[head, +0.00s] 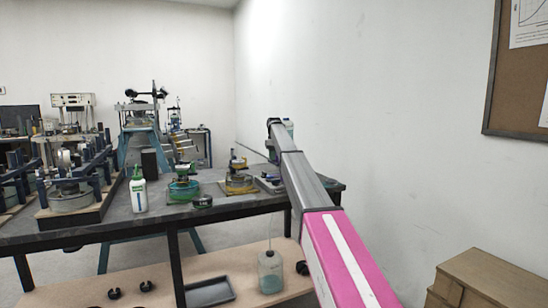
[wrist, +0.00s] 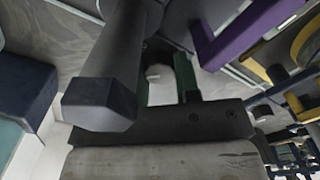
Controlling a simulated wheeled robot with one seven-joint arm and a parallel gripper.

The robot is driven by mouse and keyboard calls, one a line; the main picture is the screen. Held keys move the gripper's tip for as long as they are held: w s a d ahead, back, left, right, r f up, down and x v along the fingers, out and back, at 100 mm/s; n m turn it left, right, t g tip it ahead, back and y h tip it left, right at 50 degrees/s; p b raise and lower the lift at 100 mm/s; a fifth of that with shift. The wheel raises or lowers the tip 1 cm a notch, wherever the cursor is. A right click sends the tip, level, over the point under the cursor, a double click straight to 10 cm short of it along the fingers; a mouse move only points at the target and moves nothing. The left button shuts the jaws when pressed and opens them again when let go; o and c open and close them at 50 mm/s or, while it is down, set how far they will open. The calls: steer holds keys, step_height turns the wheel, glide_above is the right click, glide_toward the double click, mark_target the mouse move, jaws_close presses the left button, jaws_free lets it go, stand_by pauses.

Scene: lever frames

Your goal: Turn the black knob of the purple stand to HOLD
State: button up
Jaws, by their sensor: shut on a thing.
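In the wrist view the purple stand shows as a purple bar (wrist: 240,36) at the upper right. My gripper (wrist: 164,64) is in the middle of that view, its jaws shut on what I take to be the black knob. The knob is hard to make out between the fingers. A large dark faceted rod (wrist: 103,88) fills the left middle close to the camera; I cannot tell what it belongs to. The HOLD mark and the knob's pointing cannot be read. In the head view my arm reaches over the table's right end and hides the gripper and knob.
On the dark table (head: 110,226) stand a white bottle (head: 138,193), a green-based device (head: 184,190) and a yellow-based device (head: 238,184), left of my arm. A lower shelf holds a grey tray (head: 209,291) and a clear bottle (head: 270,272).

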steer(key=m, duration=0.5)
steer(key=shift+m, duration=0.3)
stand_by(0.4)
steer(key=o, duration=0.6)
steer(key=shift+o, duration=0.2)
steer(key=shift+r, duration=0.1)
step_height(320, 180, up, 11)
steer(key=shift+f, duration=0.2)
